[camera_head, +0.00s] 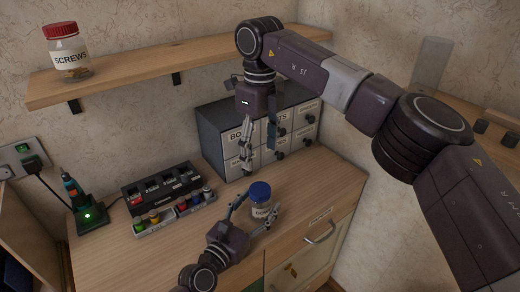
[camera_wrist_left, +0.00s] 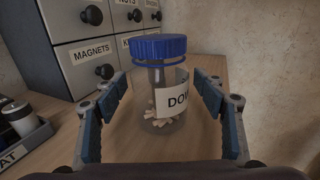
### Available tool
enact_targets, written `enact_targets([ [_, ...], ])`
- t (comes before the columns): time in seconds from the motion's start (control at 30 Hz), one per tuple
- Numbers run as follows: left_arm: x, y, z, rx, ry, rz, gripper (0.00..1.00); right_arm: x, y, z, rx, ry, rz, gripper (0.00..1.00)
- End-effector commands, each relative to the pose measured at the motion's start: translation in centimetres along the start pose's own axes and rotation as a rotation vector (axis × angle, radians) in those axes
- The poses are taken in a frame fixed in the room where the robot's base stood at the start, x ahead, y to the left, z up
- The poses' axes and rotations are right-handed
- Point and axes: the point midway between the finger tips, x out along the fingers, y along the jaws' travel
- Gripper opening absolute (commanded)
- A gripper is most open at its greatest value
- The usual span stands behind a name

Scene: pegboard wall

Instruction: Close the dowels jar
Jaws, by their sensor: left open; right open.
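The dowels jar (camera_head: 262,208) stands upright on the wooden counter, with a blue lid (camera_head: 260,191) on top. In the left wrist view the clear jar (camera_wrist_left: 158,78) shows pale dowels at the bottom and a label starting "DOW"; the blue lid (camera_wrist_left: 158,46) sits on its mouth. I cannot tell how tightly it is screwed. My left gripper (camera_head: 254,216) is open, its fingers on either side of the jar, apart from the glass; both fingers also show in the left wrist view (camera_wrist_left: 160,112). My right gripper (camera_head: 260,158) is open and empty, pointing down above and behind the jar.
A grey drawer cabinet (camera_head: 215,125) with black knobs stands behind the jar. A black charger rack (camera_head: 160,188) and a green-lit tool stand (camera_head: 90,213) are at left. A red-lidded screws jar (camera_head: 68,55) is on the shelf (camera_head: 150,72). Counter right of the jar is clear.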

Motion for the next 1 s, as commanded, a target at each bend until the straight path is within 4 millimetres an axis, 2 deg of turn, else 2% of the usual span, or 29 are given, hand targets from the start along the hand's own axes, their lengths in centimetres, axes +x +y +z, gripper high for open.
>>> enact_targets([
  [0.4,-8.6,-0.1,-0.2,0.002,0.005,-0.002,0.65,0.0,0.0,0.0,0.0,0.0,0.0,0.62],
  [0.5,-9.9,0.0,-0.1,0.003,0.003,-0.001,0.65,0.0,0.0,0.0,0.0,0.0,0.0,0.62],
  [0.7,-11.2,0.0,0.0,0.0,0.001,-0.001,0.65,0.0,0.0,0.0,0.0,0.0,0.0,0.62],
  [1.0,-11.2,0.0,0.0,0.0,0.0,0.0,0.65,0.0,0.0,0.0,0.0,0.0,0.0,0.62],
])
